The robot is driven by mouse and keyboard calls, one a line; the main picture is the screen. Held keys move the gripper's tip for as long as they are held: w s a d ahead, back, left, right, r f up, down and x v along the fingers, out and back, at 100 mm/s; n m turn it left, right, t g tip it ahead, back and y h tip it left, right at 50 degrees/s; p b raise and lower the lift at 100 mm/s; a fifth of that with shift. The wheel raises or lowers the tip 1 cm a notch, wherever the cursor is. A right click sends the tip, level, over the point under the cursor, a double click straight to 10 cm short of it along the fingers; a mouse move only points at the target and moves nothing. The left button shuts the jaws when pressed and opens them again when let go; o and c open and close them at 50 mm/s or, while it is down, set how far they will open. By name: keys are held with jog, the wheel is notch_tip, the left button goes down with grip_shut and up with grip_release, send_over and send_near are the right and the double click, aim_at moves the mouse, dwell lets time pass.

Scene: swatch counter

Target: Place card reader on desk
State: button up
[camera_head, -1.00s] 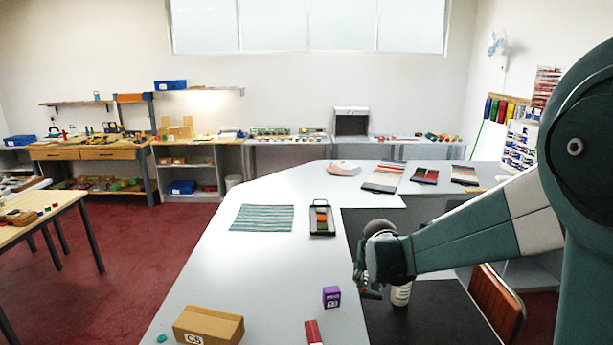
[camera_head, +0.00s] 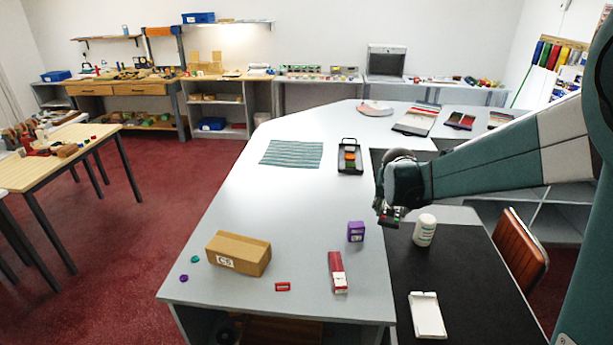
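My gripper (camera_head: 388,212) hangs near the right edge of the light grey counter, close to the black desk top (camera_head: 455,275). A small dark object with red and green spots, which looks like the card reader (camera_head: 393,219), is at its fingertips. The gripper appears shut on it, though the fingers are small and partly hidden. The object is held above the surface. The near part of the black desk top shows bare areas around a white bottle (camera_head: 424,230) and a flat white item (camera_head: 427,314).
On the grey counter (camera_head: 225,200) are a cardboard box (camera_head: 238,253), a purple box (camera_head: 356,231), a red-and-white box (camera_head: 338,272), a black tray (camera_head: 350,158) and a striped cloth (camera_head: 291,153). A brown chair (camera_head: 520,250) stands at the desk's right.

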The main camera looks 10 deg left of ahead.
jog(key=w+a+n+p, duration=0.1)
jog(key=w+a, duration=0.3)
jog(key=a, duration=0.7)
jog(key=w+a+r+n+y+p, duration=0.1)
jog(key=w+a, duration=0.3)
jog(key=a, duration=0.7)
jog(key=w+a+r+n+p, duration=0.1)
jog(key=w+a, duration=0.3)
jog(key=a, duration=0.6)
jog(key=shift+a+y+p, duration=0.3)
jog(key=shift+a+p, duration=0.1)
jog(key=shift+p, duration=0.35)
jog(key=shift+f, duration=3.05)
jog(key=shift+f, duration=1.85)
jog(key=shift+f+b, duration=0.2)
jog(key=shift+b, duration=0.1)
